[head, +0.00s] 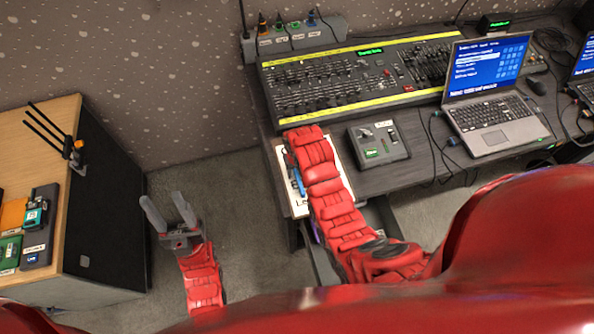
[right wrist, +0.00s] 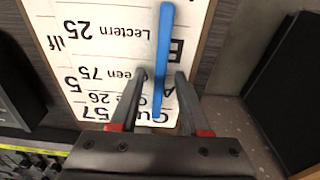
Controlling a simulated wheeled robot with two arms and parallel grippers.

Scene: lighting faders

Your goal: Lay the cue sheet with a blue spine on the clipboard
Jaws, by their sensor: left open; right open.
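A white cue sheet (right wrist: 95,50) with black printed lines lies at the desk's left end. A narrow blue spine (right wrist: 163,50) runs over it. The sheet (head: 299,205) and part of the blue spine (head: 297,182) also show in the head view, partly covered by my right arm. A brown board edge (right wrist: 208,35) shows along the sheet's side; I cannot tell whether it is the clipboard. My right gripper (right wrist: 160,76) is open, one finger on each side of the spine; contact is unclear. My left gripper (head: 160,197) is open and empty above the floor.
The fader console (head: 350,80) stands behind the sheet on the desk (head: 400,175). A small control box (head: 379,143) and a laptop (head: 492,95) stand to the right, with loose cables. A wooden cabinet (head: 60,125) stands at left, with open floor between.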

